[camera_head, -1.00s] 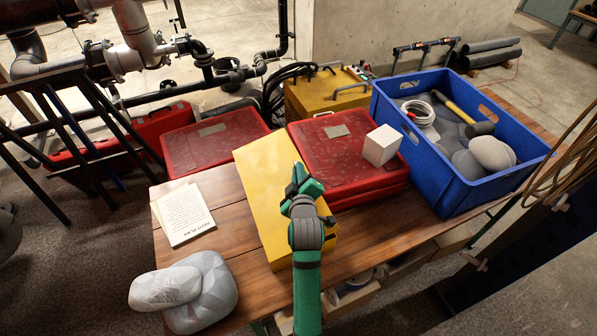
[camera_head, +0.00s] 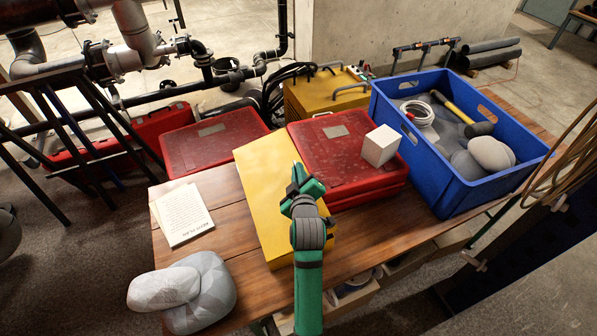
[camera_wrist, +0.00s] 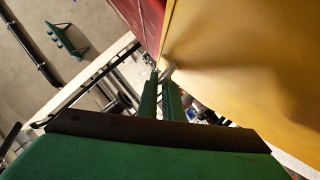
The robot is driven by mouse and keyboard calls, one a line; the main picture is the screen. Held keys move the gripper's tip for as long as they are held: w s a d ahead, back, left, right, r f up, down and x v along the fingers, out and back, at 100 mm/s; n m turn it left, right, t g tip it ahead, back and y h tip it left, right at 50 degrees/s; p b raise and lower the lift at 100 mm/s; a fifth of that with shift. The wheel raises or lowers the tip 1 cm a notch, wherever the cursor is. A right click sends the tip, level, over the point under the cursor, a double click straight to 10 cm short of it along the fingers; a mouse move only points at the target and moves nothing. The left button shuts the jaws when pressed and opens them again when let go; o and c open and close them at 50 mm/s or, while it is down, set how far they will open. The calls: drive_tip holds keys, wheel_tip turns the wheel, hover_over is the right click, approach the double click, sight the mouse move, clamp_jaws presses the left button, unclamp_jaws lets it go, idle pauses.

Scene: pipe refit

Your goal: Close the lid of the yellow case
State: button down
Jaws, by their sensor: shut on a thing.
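The yellow case (camera_head: 265,190) lies on the wooden table, left of the front red case. Its broad yellow face slopes in the head view, with dark latches (camera_head: 329,222) at its right edge. I cannot tell how far its lid is from fully down. My gripper (camera_head: 304,182) is at the right edge of the yellow case, partly hiding it. In the wrist view, the fingertips of my gripper (camera_wrist: 164,76) are close together at the edge of the yellow face (camera_wrist: 245,70), shut on the lid edge by a small grey piece. The grip itself is partly hidden.
A red case (camera_head: 335,155) with a white block (camera_head: 380,146) on it sits close on the right. A blue crate (camera_head: 428,178) stands farther right. Papers (camera_head: 183,215) and grey stones (camera_head: 205,300) lie on the left. Bare tabletop (camera_head: 215,245) shows between them.

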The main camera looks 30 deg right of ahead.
drive_tip(key=shift+s+d+f+g, duration=0.15)
drive_tip(key=shift+s+f, duration=0.05)
drive_tip(key=shift+f, duration=0.3)
drive_tip(key=shift+s+d+f+g, duration=0.1)
drive_tip(key=shift+s+f+g, duration=0.05)
drive_tip(key=shift+f, duration=0.3)
drive_tip(key=c, duration=2.2)
unclamp_jaws()
drive_tip(key=shift+r, duration=0.2)
drive_tip(key=shift+v, duration=0.95)
drive_tip(key=shift+s+a+r, duration=0.45)
drive_tip(key=shift+s, duration=0.05)
drive_tip(key=shift+v, duration=4.55)
drive_tip(key=shift+w+a, duration=0.1)
